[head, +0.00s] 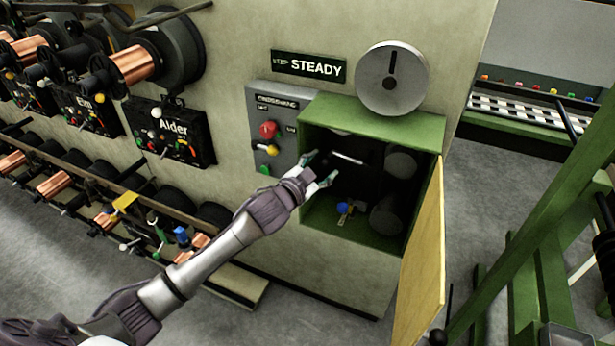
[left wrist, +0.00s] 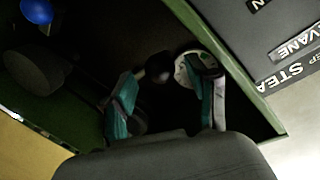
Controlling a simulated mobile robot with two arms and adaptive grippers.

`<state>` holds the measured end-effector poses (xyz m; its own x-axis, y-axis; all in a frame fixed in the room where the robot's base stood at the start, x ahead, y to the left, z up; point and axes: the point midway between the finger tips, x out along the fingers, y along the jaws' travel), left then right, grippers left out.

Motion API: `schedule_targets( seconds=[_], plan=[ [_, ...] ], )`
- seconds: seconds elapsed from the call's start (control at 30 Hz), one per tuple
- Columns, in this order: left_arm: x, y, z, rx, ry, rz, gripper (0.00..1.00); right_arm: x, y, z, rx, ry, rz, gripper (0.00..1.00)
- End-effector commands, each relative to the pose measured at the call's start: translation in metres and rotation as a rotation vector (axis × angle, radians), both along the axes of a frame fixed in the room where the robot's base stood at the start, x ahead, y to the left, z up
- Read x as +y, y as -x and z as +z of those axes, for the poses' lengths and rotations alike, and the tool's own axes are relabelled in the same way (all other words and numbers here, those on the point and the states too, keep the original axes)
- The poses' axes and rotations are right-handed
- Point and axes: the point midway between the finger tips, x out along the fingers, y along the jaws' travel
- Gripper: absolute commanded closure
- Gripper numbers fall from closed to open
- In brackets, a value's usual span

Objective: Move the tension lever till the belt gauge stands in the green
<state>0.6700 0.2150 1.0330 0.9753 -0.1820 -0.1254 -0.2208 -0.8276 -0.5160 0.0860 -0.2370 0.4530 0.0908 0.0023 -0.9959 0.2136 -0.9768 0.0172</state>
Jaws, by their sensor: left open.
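My left gripper (head: 322,167) is open at the mouth of a green cabinet (head: 370,113), its fingers pointing inside. In the left wrist view a dark round knob (left wrist: 159,67) shows between the open fingers of this gripper, with no clear contact. It may be the tension lever's knob; its arm is lost in shadow. A bright thin rod (head: 348,158) shows inside the cabinet in the head view.
The cabinet also holds dark rollers (head: 388,212) and a blue knob (head: 342,208). Its yellow door (head: 424,262) hangs open on the right. A grey panel (head: 284,98) with red and yellow knobs adjoins on the left. A grey disc (head: 391,80) stands above.

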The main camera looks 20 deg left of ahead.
Motion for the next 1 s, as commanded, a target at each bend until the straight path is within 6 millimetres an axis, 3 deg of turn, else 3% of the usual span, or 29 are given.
schedule_targets(
  seconds=[0.2, 0.4, 0.6, 1.0],
  plan=[
    [0.009, 0.049, 0.004, 0.003, 0.0, -0.001, 0.41, 0.001, 0.0, 0.0, 0.0, -0.001, -0.001, 0.6],
    [0.015, 0.079, 0.009, 0.001, 0.0, 0.0, 0.41, 0.001, 0.001, 0.0, 0.0, -0.002, -0.001, 0.6],
    [0.017, 0.09, 0.012, -0.001, 0.0, 0.001, 0.41, 0.002, 0.0, 0.0, 0.0, -0.002, -0.001, 0.6],
    [0.017, 0.09, 0.012, -0.001, -0.001, 0.001, 0.41, 0.002, 0.0, 0.0, 0.0, -0.002, -0.001, 0.6]
  ],
)
